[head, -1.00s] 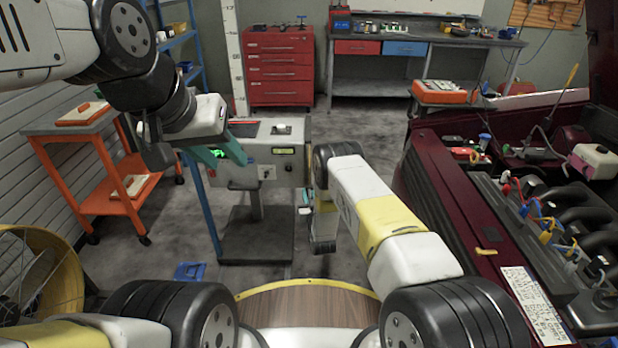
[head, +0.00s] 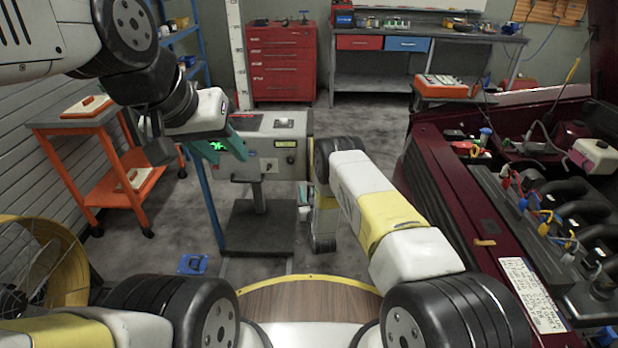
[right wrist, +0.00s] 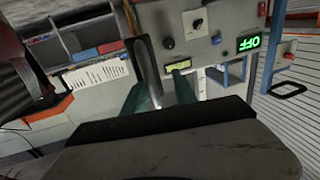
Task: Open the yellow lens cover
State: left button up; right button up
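A grey test console (head: 240,168) stands on a pedestal ahead of me. A small yellow rectangle (head: 285,144) on its front panel may be the yellow lens cover; it also shows in the right wrist view (right wrist: 179,66). I cannot tell whether it is open. My left gripper (head: 222,147), with teal fingers, is in front of the console's left part, overlapping the green display; its finger gap is unclear. My right gripper (right wrist: 165,88) is open and empty, its teal fingers apart, pointing toward the panel below the yellow rectangle. In the head view its tips are mostly hidden.
The green display (right wrist: 247,44) reads OFF. A red car (head: 450,190) with its engine bay open stands at the right. An orange cart (head: 110,165) and a yellow fan (head: 70,265) are at the left. A blue object (head: 193,264) lies on the floor.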

jog(key=shift+d, duration=0.15)
jog(key=v, duration=0.7)
jog(key=shift+s, duration=0.4)
